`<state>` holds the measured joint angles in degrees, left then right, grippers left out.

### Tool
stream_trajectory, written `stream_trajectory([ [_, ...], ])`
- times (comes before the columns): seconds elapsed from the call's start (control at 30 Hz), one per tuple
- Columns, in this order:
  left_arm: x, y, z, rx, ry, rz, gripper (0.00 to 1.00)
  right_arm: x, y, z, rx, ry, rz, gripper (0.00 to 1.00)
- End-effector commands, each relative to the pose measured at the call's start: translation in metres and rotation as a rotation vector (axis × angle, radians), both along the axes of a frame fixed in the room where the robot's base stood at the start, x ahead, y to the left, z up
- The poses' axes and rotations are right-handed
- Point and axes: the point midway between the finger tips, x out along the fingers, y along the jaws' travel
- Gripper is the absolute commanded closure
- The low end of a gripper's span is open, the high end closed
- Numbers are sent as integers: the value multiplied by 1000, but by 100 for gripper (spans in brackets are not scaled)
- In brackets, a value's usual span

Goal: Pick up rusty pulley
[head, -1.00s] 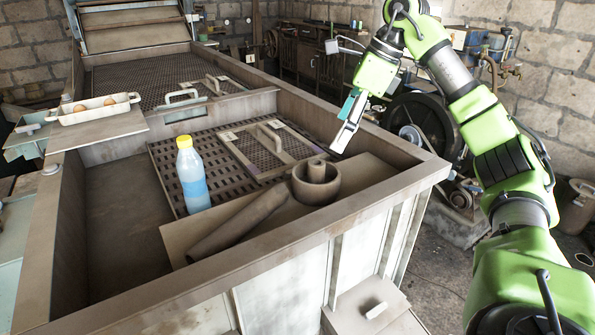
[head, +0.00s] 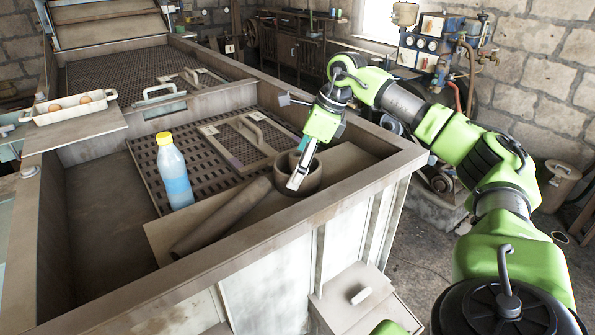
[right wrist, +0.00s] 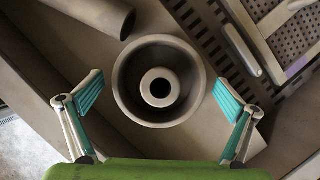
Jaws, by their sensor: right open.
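The rusty pulley (head: 313,180) is a brown, cup-shaped round part with a hollow hub in its middle. It sits on a flat board inside the large metal trough, near the right wall. In the right wrist view the pulley (right wrist: 126,100) is centred, and its open top and hub face the camera. My right gripper (head: 297,178) is open and points down over the pulley, hiding part of it in the head view. In the right wrist view its two teal-padded fingers stand on either side of the pulley, with nothing held between them. My left gripper is not in view.
A brown pipe (head: 222,216) lies on the board (head: 160,238) to the left of the pulley. A yellow-capped bottle (head: 174,172) stands behind the pipe. A grate with a handled cover (head: 240,143) lies behind. The trough's rim (head: 375,165) rises close on the right.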

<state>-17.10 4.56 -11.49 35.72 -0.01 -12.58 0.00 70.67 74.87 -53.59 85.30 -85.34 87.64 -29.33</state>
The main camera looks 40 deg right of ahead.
Motion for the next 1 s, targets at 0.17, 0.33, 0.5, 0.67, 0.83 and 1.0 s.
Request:
stream_trajectory([
  [0.17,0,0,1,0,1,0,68,1,1,-4,0,-1,0,0],
  [0.33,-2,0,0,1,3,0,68,1,1,-4,1,-1,0,16],
  [0.5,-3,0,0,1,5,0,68,1,1,-4,1,-1,0,60],
  [0.67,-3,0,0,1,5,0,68,3,1,-1,3,-8,0,76],
  [0.83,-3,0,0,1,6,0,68,3,1,-1,2,-7,0,76],
  [1.0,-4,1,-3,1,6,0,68,3,1,6,2,-10,-1,76],
])
